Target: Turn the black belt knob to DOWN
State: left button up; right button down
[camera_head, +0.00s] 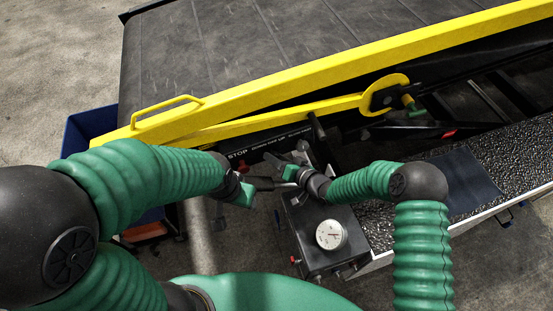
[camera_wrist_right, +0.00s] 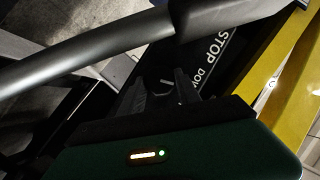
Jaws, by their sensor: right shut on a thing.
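The dark control panel with white lettering (camera_head: 262,148) sits under the yellow rail in the head view. In the right wrist view, the panel's words STOP and DOWN (camera_wrist_right: 207,57) show just beyond my fingers. My right gripper (camera_head: 284,163) reaches the panel from the right and is shut on the black belt knob. The right gripper's dark fingers (camera_wrist_right: 168,88) also show in the wrist view; the knob is hidden between them, so its pointing cannot be read. My left gripper (camera_head: 250,190) is close by on the left, its fingers too small and dark to judge.
A red knob or button (camera_head: 242,166) is on the panel near my left gripper. The yellow rail (camera_head: 330,68) and the belt (camera_head: 230,45) lie beyond. A dark box with a white gauge (camera_head: 331,234) stands below my right wrist. A blue bin (camera_head: 84,128) is at left.

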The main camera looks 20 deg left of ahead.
jog(key=shift+s+a+f+n+t+h+b, duration=0.1)
jog(key=shift+n+t+h+b, duration=0.05)
jog(key=shift+n+h+b, duration=0.45)
jog(key=shift+s+d+f+n+t+h+b, duration=0.1)
jog(key=shift+n+t+h+b, duration=0.1)
jog(key=shift+n+h+b, duration=0.4)
jog(key=shift+s+a+n+t+h+b, duration=0.1)
jog(key=shift+n+t+h+b, duration=0.05)
jog(key=shift+n+h+b, duration=0.45)
jog(key=c, duration=1.3)
grip_release()
jog(key=o, duration=0.4)
jog(key=shift+w+a+r, duration=0.1)
jog(key=shift+w, duration=0.1)
jog(key=b+v, duration=0.2)
jog(key=v, duration=0.6)
jog(key=shift+s+d+b, duration=0.25)
jog(key=shift+d+b, duration=0.1)
jog(key=shift+d, duration=0.05)
jog(key=v, duration=0.8)
jog(key=shift+b, duration=0.4)
